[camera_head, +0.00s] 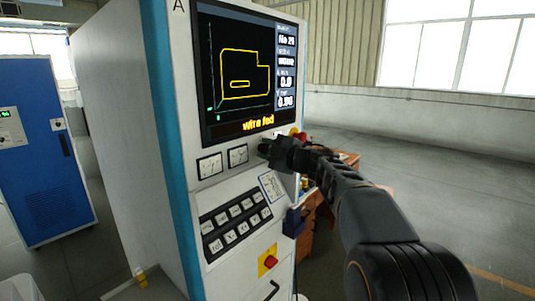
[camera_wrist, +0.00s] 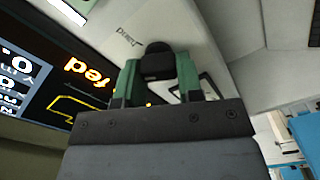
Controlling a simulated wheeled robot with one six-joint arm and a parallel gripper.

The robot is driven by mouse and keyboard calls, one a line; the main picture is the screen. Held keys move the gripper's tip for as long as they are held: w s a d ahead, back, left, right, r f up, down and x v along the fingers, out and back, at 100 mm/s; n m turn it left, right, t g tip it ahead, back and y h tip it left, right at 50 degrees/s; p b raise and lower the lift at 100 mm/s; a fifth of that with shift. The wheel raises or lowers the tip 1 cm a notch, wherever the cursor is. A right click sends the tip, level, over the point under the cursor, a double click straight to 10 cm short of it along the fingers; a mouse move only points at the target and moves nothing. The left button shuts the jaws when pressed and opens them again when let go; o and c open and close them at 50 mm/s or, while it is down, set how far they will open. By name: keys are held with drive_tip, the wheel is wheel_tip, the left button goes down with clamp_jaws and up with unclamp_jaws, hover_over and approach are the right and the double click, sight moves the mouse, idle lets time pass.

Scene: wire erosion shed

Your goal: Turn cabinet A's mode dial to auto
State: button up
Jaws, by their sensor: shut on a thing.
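Cabinet A (camera_head: 179,110) is a tall white and teal control cabinet with the letter A at its top. Its mode dial (camera_wrist: 158,60) is a black knob on the white panel, between the green fingers of my gripper (camera_wrist: 158,77) in the wrist view. My gripper (camera_head: 269,149) is shut on the knob, below the screen in the head view, and hides most of it there. A small printed word lies beside the knob in the wrist view, turned over and hard to read. The knob's pointer direction cannot be told.
The screen (camera_head: 245,70) shows a yellow outline and "wire fed". Two gauges (camera_head: 209,166), a sloped key panel (camera_head: 237,222) and a red button on yellow (camera_head: 268,261) sit below. A blue cabinet (camera_head: 40,150) stands at left. The floor at right is largely open.

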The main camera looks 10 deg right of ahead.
drive_tip(key=n+b, duration=0.2)
drive_tip(key=n, duration=0.3)
drive_tip(key=shift+f, duration=0.2)
drive_tip(key=shift+n, duration=0.3)
idle(0.3)
drive_tip(key=o, duration=0.9)
drive_tip(key=shift+o, duration=0.2)
drive_tip(key=shift+s, duration=0.1)
drive_tip(key=b+v, duration=0.3)
drive_tip(key=v, duration=1)
drive_tip(key=shift+s+d+b, duration=0.2)
drive_tip(key=shift+s+b, duration=0.05)
drive_tip(key=shift+b, duration=0.05)
